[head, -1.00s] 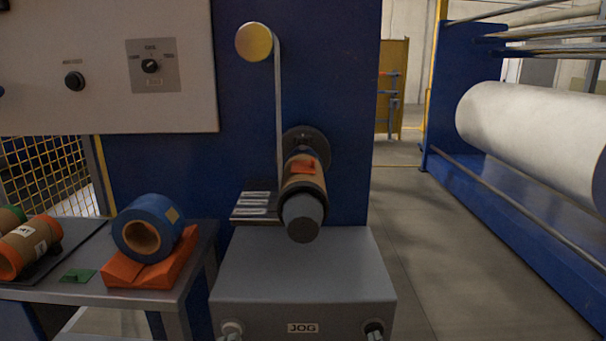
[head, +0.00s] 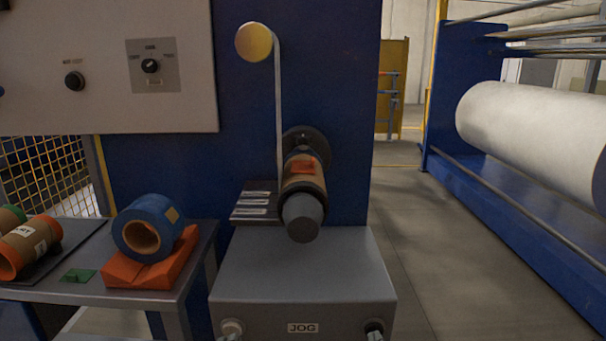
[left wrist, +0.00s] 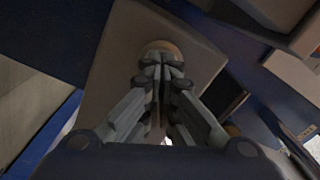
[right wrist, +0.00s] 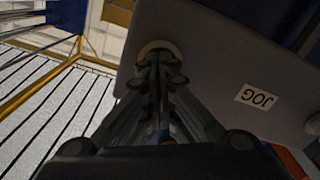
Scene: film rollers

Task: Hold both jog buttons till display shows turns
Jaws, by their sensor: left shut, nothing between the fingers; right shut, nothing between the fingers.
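The grey jog box (head: 300,275) has a JOG label (head: 303,328) on its front. The left jog button (head: 232,327) and the right jog button (head: 374,326) sit on either side of it. My left gripper (left wrist: 161,65) is shut and empty, its tips over the round pale button in the left wrist view. My right gripper (right wrist: 160,60) is shut and empty, its tips over the other button's pale ring. The fingers hide the button centres, so I cannot tell whether either is pressed. No lit display is readable in these views.
Above the box, a roller (head: 304,180) with brown wrap and an orange patch takes a strip from a yellow roller (head: 254,42). A side table (head: 190,275) holds a blue roll (head: 148,227) on an orange block. Open floor lies right.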

